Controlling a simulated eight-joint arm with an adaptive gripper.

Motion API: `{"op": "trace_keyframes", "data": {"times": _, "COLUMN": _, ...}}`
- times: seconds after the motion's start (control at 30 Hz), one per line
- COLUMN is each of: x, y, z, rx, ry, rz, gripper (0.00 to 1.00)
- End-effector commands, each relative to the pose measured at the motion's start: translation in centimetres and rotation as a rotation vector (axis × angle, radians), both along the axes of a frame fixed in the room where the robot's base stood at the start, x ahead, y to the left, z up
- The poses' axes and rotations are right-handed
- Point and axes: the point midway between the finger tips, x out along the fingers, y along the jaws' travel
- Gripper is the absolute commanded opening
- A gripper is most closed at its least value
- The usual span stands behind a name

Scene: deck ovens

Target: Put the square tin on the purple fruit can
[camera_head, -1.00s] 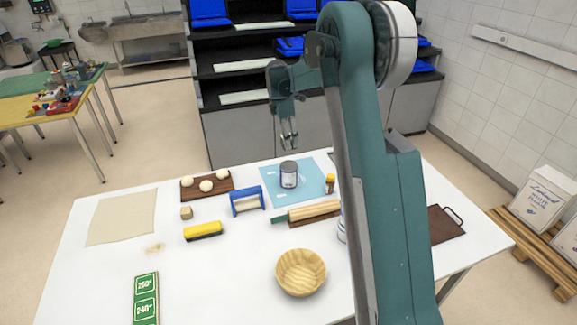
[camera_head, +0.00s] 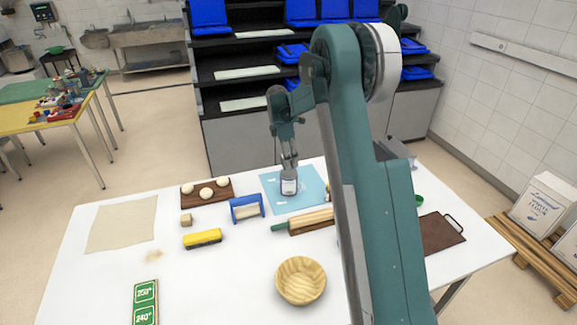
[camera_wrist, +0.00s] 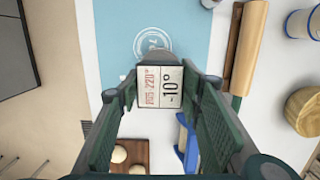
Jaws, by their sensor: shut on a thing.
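The purple fruit can (camera_head: 289,188) stands upright on the light-blue mat (camera_head: 312,203) in the head view. My gripper (camera_head: 289,166) is directly above the can, fingers pointing down. In the wrist view, the fingers are shut on a pale square thing with a printed temperature label, which I take to be the square tin (camera_wrist: 160,88). The tin hides the can in that view. The head view is too small to show whether tin and can touch.
A wooden bowl (camera_head: 300,282) stands in front.

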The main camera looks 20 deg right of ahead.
Motion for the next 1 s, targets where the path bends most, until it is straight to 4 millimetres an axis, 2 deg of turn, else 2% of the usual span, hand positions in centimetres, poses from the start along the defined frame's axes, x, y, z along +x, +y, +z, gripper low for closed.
{"op": "trace_keyframes", "data": {"times": 0.4, "x": 0.0, "y": 0.0, "z": -3.4, "rx": 0.0, "ry": 0.0, "rz": 0.0, "gripper": 0.21}}
{"op": "trace_keyframes", "data": {"times": 0.9, "x": 0.0, "y": 0.0, "z": -4.1, "rx": 0.0, "ry": 0.0, "rz": 0.0, "gripper": 0.21}}
{"op": "trace_keyframes", "data": {"times": 0.93, "x": 0.0, "y": 0.0, "z": -4.0, "rx": 0.0, "ry": 0.0, "rz": 0.0, "gripper": 0.4}}
{"op": "trace_keyframes", "data": {"times": 1.0, "x": 0.0, "y": 0.0, "z": -4.0, "rx": 0.0, "ry": 0.0, "rz": 0.0, "gripper": 0.49}}
